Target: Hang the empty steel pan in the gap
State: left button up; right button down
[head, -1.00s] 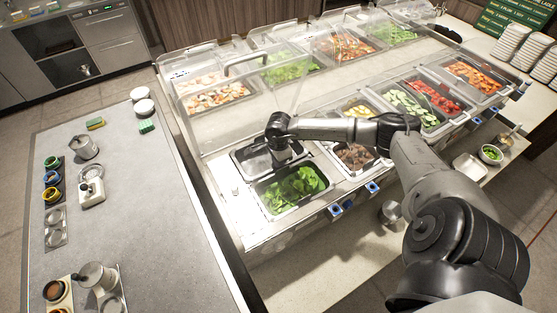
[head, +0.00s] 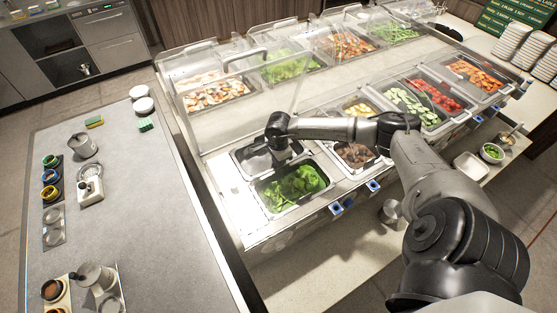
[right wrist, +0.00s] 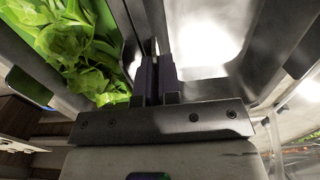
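The empty steel pan (head: 251,158) is in the near-left corner of the counter's pan row, just behind the pan of leafy greens (head: 292,187). Its bare bright inside also shows in the right wrist view (right wrist: 208,32). My right gripper (head: 283,158) points down at the steel pan's right side. In the right wrist view its fingers (right wrist: 158,82) are close together on the rim between the steel pan and the greens. Whether the pan's rim rests fully on the well edges cannot be told; my gripper covers part. My left gripper is not in view.
Pans of mushrooms (head: 355,154), cucumber (head: 412,106) and tomatoes (head: 436,95) continue along the counter to the right. A clear guard (head: 235,70) stands behind. A grey worktable (head: 150,215) with jars and holders is at left, its middle clear.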

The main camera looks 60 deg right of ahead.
dwell(0.3)
jog(key=c, duration=1.2)
grip_release()
jog(key=shift+c, duration=0.2)
notch_tip(320, 180, up, 14)
jog(key=b, duration=0.2)
